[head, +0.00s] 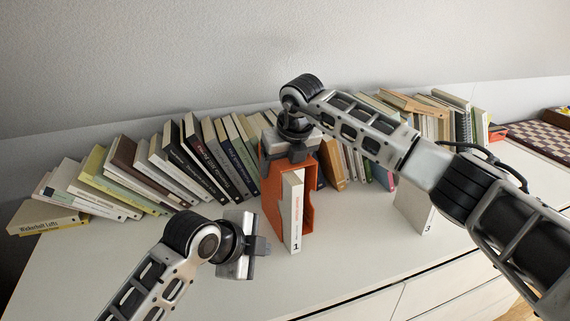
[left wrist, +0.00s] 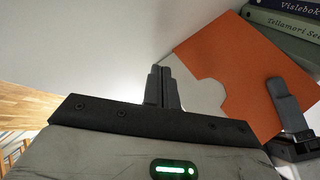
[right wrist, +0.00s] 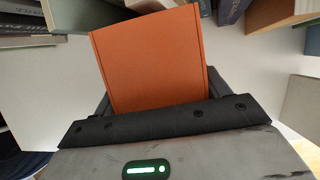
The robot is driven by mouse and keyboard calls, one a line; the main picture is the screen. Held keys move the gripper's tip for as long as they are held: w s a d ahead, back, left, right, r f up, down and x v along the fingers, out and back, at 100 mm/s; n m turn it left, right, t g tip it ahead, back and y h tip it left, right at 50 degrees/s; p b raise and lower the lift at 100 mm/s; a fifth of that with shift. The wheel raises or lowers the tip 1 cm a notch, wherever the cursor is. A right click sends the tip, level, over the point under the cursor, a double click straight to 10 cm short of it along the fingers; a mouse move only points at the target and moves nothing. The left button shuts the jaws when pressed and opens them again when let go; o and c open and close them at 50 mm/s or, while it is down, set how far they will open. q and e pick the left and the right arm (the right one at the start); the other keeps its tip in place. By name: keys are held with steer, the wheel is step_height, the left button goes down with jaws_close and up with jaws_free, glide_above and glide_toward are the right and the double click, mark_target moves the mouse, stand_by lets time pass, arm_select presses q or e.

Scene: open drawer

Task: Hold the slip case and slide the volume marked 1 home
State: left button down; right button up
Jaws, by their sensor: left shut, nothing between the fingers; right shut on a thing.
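The orange slip case (head: 272,198) stands upright on the white cabinet top. My right gripper (head: 297,152) is shut on it from above at the back; the case also fills the right wrist view (right wrist: 150,62). The white volume marked 1 (head: 293,212) stands upright, partly inside the case, its spine sticking out of the open front. My left gripper (head: 262,246) is shut and empty, in front and to the left of the volume. In the left wrist view the shut fingers (left wrist: 164,88) show beside the case's orange side (left wrist: 238,70) with its curved cutout.
A white volume marked 3 (head: 414,208) stands alone to the right, partly behind my right arm. A long row of leaning books (head: 170,165) lines the wall. A chessboard (head: 540,140) lies far right.

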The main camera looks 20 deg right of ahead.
mark_target(289, 233)
arm_select(q)
steer(key=d+m+t, duration=0.1)
steer(key=m, duration=0.2)
steer(key=s+d+f+m+t, duration=0.1)
steer(key=m+t, duration=0.1)
steer(key=m, duration=0.1)
steer(key=s+d+f+m+t, duration=0.1)
steer(key=m, duration=0.3)
steer(key=shift+s+d+t, duration=0.15)
steer(key=shift+d+t, duration=0.05)
steer(key=shift+t, duration=0.1)
steer(key=s+d+m, duration=0.1)
steer(key=s+m, duration=0.1)
steer(key=m, duration=0.1)
steer(key=s+d+r+m+t+h, duration=0.1)
steer(key=s+d+m, duration=0.1)
steer(key=m, duration=0.1)
steer(key=s+d+m+h, duration=0.1)
steer(key=m, duration=0.2)
steer(key=shift+s+d+r+m+t, duration=0.3)
steer(key=shift+s+r+m+t, duration=0.1)
steer(key=shift+h, duration=0.3)
steer(key=shift+w+a, duration=0.2)
steer(key=shift+w, duration=1.55)
steer(key=shift+w+a, duration=0.15)
steer(key=shift+w, duration=1.55)
